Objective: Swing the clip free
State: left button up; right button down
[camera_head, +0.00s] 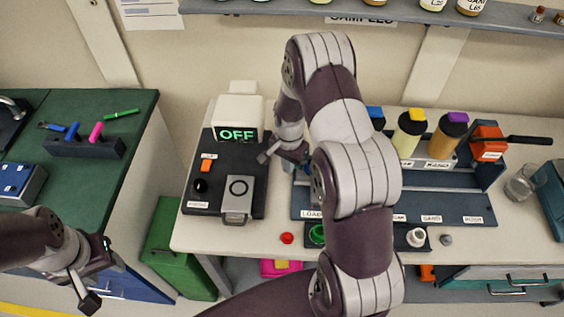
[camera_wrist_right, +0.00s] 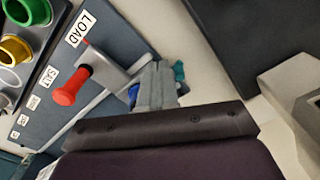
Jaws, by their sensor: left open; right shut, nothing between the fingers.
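No part is labelled as the clip, and I cannot tell for sure which one it is. In the right wrist view a red-knobbed lever (camera_wrist_right: 70,90) stands on a grey plate beside the LOAD label (camera_wrist_right: 80,29). My right gripper (camera_wrist_right: 155,85) is shut and empty, to the right of this lever and apart from it. In the head view the right gripper (camera_head: 303,170) is over the left end of the blue-grey sample station (camera_head: 460,205), and my arm hides much of that end. My left gripper (camera_head: 112,264) is open and empty by the green bench, far from the station.
A dark box with an OFF display (camera_head: 237,134) and a grey metal hasp (camera_head: 238,206) stands left of the station. Bottles (camera_head: 410,135) stand behind the station. A glass beaker (camera_head: 521,182) is at right. A red cap (camera_head: 287,238) lies in front.

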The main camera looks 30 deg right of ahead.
jog(key=shift+s+d, duration=0.1)
jog(key=shift+s, duration=0.25)
jog(key=shift+s+d, duration=0.35)
jog(key=shift+s, duration=0.25)
jog(key=shift+s+d+p, duration=0.4)
jog(key=shift+s+d, duration=0.05)
jog(key=shift+d, duration=0.05)
